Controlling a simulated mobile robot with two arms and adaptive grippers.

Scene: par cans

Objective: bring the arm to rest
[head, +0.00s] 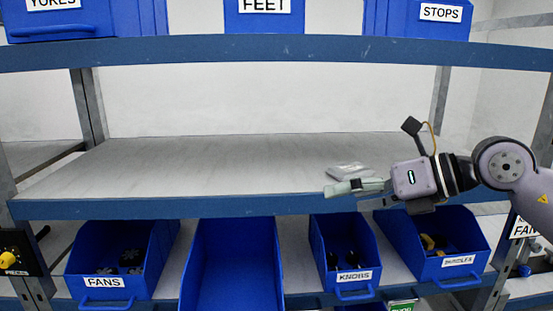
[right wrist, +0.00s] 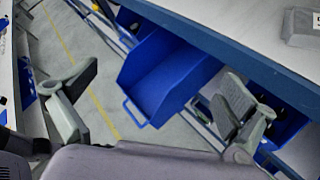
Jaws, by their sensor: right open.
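My right gripper (head: 338,188) reaches in from the right on my purple-grey right arm, in front of the blue front edge of the middle shelf. Its fingers point left. In the right wrist view my right gripper (right wrist: 160,88) has its two grey fingers spread wide with nothing between them. Beyond the fingers are an empty blue bin (right wrist: 165,75) and the floor. My left gripper is in neither view.
A small grey object (head: 350,170) lies on the otherwise bare middle shelf (head: 200,165), just behind the gripper. Below stand blue bins: FANS (head: 105,282), an empty one (head: 232,265), KNOBS (head: 352,276) and one with yellow and dark parts (head: 458,262).

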